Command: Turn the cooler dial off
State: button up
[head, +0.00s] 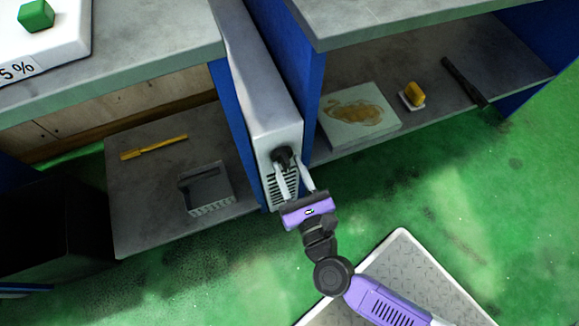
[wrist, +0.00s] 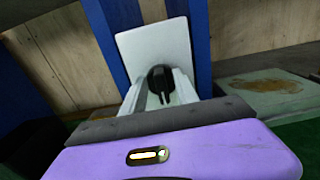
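The cooler (head: 262,90) is a narrow white box standing between two blue panels, with a slotted vent on its front. Its dial (head: 282,156) is a black knob high on that front face. In the wrist view the dial (wrist: 161,84) shows a raised grip bar that looks near upright, tilted slightly. My gripper (head: 291,168) is in front of the cooler, with its two pale fingers spread apart. In the wrist view the fingers reach forward on either side of the dial. I cannot tell whether either fingertip touches it. Nothing else is between them.
Grey shelves flank the cooler. The left one holds a yellow brush (head: 153,147) and a grey dustpan-like tray (head: 206,189). The right one holds a stained pale slab (head: 360,116), a yellow block (head: 413,93) and a dark tool (head: 465,82).

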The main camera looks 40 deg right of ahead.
grip_shut()
